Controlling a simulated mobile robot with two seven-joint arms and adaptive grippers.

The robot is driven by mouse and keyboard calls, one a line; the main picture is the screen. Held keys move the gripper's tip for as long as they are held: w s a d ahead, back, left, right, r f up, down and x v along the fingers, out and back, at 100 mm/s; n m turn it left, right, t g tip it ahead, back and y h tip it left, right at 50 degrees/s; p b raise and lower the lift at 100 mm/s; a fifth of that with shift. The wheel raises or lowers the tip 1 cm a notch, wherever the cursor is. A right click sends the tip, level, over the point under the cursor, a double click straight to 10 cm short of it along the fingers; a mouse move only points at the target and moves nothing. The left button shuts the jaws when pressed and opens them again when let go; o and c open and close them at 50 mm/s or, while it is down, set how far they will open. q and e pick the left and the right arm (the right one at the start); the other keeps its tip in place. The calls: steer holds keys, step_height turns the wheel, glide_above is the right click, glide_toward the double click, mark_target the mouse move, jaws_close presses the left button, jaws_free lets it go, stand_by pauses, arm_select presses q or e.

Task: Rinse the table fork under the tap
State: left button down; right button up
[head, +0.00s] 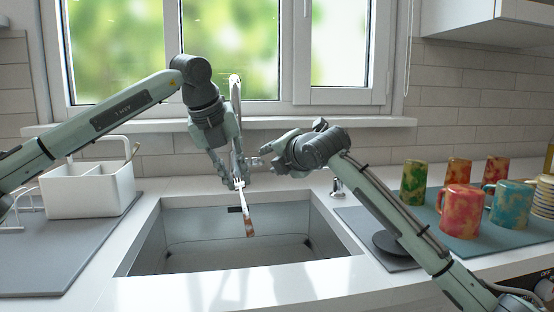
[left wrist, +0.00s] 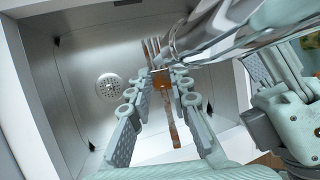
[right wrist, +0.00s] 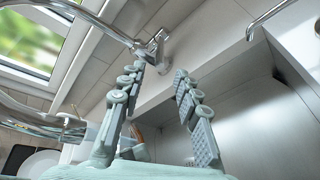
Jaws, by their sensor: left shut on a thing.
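The table fork (head: 249,222) is in my left gripper (head: 238,184), tilted over the sink (head: 187,240), with brown stains on it. In the left wrist view the fork (left wrist: 174,130) lies between the shut fingers (left wrist: 162,76), tines towards the top. The chrome tap (head: 235,88) rises behind my left gripper; its curved pipe crosses close to the fork in the left wrist view (left wrist: 205,35). I make out no water stream. My right gripper (head: 253,168) is open and empty beside the tap; in the right wrist view its fingers (right wrist: 160,63) point towards a chrome fitting (right wrist: 154,45).
A white caddy (head: 88,194) stands on a grey mat (head: 60,262) at the left. A small chrome fixture (head: 338,188) stands by the sink's right back corner. The window is behind.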

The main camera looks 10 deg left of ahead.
steer(key=shift+v, duration=1.5)
